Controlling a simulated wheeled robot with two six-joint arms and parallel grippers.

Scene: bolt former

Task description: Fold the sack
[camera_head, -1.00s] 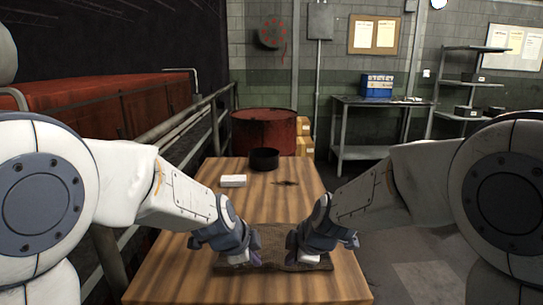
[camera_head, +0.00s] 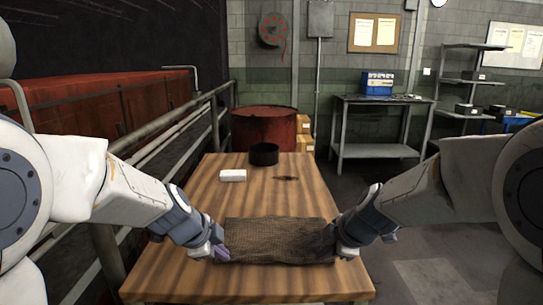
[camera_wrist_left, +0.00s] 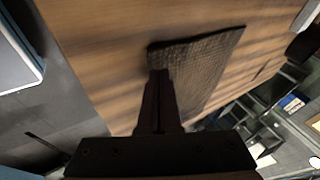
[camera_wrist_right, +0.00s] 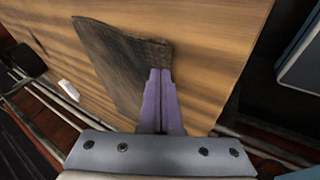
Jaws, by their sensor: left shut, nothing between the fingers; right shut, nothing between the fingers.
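The sack (camera_head: 278,240) is a dark brown woven cloth lying flat as a wide rectangle on the wooden table. It also shows in the left wrist view (camera_wrist_left: 200,68) and the right wrist view (camera_wrist_right: 115,60). My left gripper (camera_head: 222,254) is shut and empty at the sack's left edge; its closed fingers (camera_wrist_left: 160,78) appear at the sack's near corner. My right gripper (camera_head: 330,245) is shut at the sack's right edge; its purple closed fingers (camera_wrist_right: 160,75) overlap the sack's corner in view. Whether either touches the cloth, I cannot tell.
On the wooden table (camera_head: 215,195), a white block (camera_head: 232,175), a dark round bowl (camera_head: 264,155) and a small dark item (camera_head: 286,178) lie beyond the sack. A red drum (camera_head: 264,128) stands behind the table. A railing runs along the left.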

